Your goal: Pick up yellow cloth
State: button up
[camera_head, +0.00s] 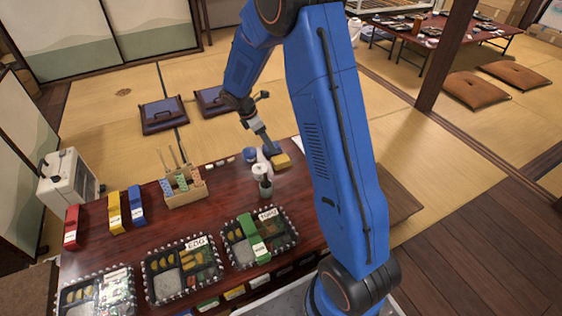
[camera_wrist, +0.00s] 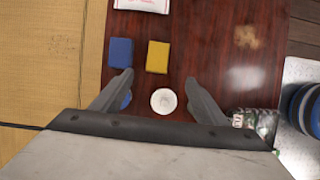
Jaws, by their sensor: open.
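The yellow cloth (camera_head: 281,160) lies as a small folded block near the far right end of the dark red table, close beside my gripper (camera_head: 268,148). In the wrist view, the yellow cloth (camera_wrist: 158,56) lies flat ahead of the fingertips, roughly centred between them. My gripper (camera_wrist: 159,80) is open, pointing down over the table, with nothing held. A blue folded cloth (camera_wrist: 120,52) lies just left of the yellow one, with a narrow gap between. The height of the fingertips above the table is hard to tell.
A white round item (camera_wrist: 164,101) shows between the fingers. A white packet (camera_wrist: 141,5) lies beyond the cloths. A dark bottle (camera_head: 265,187) stands nearer, with lunch trays (camera_head: 182,270) along the front edge. A wooden holder (camera_head: 184,189) stands left. Bare table lies right of the yellow cloth.

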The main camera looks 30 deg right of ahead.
send_near(281, 159)
jog(key=f, duration=0.3)
jog(key=shift+s+d, duration=0.35)
jog(key=shift+w+x, duration=0.15)
jog(key=shift+x, duration=1.2)
jog(key=shift+w+x, duration=0.1)
jog(key=shift+x, duration=1.25)
jog(key=shift+d+r, duration=0.15)
jog(key=shift+d, duration=0.05)
jog(key=c, duration=1.1)
